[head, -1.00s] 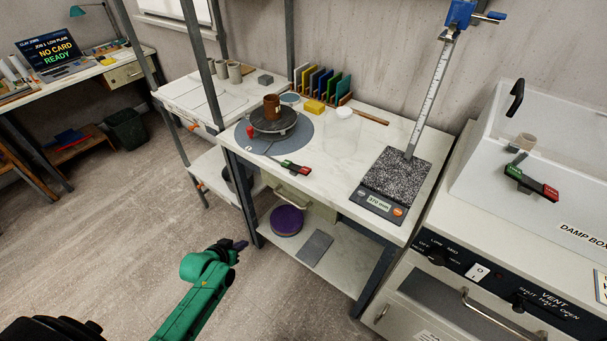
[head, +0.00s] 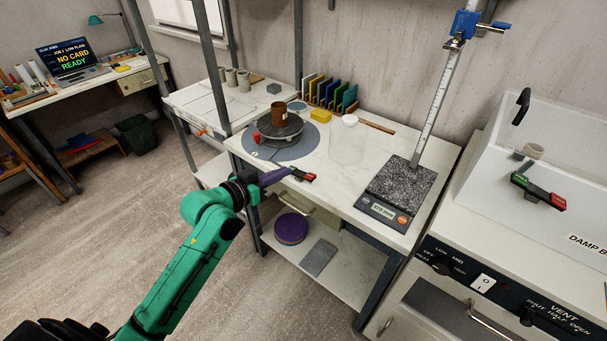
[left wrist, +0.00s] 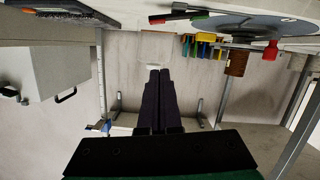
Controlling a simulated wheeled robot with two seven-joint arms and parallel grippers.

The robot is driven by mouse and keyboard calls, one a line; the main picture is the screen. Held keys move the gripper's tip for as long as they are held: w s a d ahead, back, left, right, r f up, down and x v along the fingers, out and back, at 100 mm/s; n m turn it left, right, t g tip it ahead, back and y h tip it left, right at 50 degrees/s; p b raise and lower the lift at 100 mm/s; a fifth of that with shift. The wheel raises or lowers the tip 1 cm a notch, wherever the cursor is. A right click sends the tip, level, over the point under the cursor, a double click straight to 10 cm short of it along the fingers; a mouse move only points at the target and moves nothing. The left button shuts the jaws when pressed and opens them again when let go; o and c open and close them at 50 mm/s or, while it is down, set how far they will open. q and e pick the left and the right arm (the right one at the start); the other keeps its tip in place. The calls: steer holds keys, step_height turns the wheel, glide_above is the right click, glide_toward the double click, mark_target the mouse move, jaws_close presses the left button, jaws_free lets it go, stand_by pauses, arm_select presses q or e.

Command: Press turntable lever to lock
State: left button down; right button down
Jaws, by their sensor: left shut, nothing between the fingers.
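The turntable (head: 292,134) is a dark round wheel on a blue-grey disc (head: 302,149), at the left end of the marble-topped bench. A brown cup (head: 279,114) stands on it. The lever (head: 304,175) has a green and red end at the bench's front edge; its arm toward the turntable is partly hidden by my left gripper. My left gripper (head: 282,174), with dark purple fingers, is shut and empty, close to the lever end; I cannot tell if they touch. In the left wrist view the shut fingers (left wrist: 158,75) show apart from the lever (left wrist: 180,14).
A red knob (head: 257,161) sits at the disc's left edge. A grey post (head: 213,65) rises behind the arm. A clear container (head: 350,140) and a scale (head: 398,190) with a tall measuring post stand on the right.

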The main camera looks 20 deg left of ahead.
arm_select(q)
steer(key=p, duration=0.2)
glide_above(301, 174)
steer(key=s, duration=0.3)
steer(key=f, duration=0.3)
steer(key=d+f, duration=0.1)
steer(key=f, duration=0.1)
steer(key=shift+s+d+f, duration=0.1)
steer(key=shift+d+f, duration=0.1)
steer(key=shift+d, duration=0.15)
steer(key=shift+f, duration=0.3)
